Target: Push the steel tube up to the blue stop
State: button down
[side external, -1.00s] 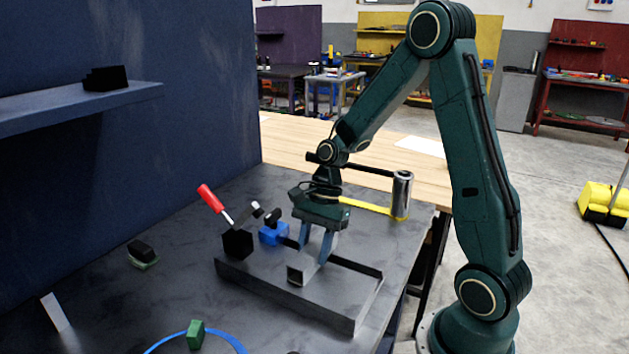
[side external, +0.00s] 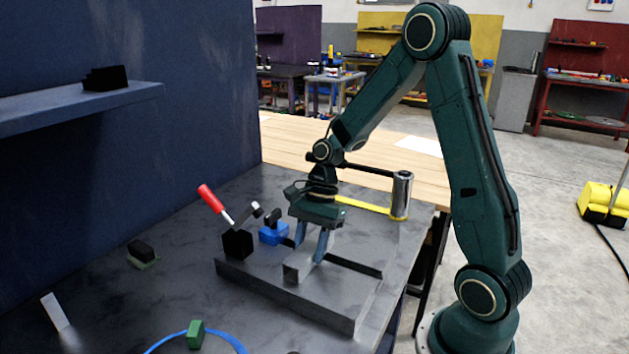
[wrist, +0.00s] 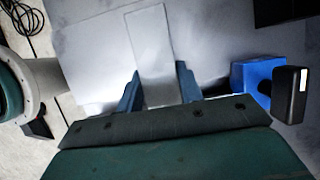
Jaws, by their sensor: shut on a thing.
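The steel tube (side external: 291,273), a pale square-section piece with an open near end, lies on the dark fixture plate (side external: 330,309). It also shows as a light strip in the wrist view (wrist: 151,50). My gripper (side external: 309,256) points down and is shut on the tube, one blue-grey finger on each side. The blue stop (side external: 273,233) stands left of my gripper in the side view and right of the fingers in the wrist view (wrist: 251,72). In the wrist view a gap shows between the right finger and the stop. The tube's other end is hidden by my gripper.
A toggle clamp with a red handle (side external: 209,198) stands on a black block (side external: 238,244) beside the stop. A steel cylinder (side external: 401,194) stands at the bench's back right.

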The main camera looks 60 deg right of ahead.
jog(key=shift+w, duration=3.15)
dwell(4.8)
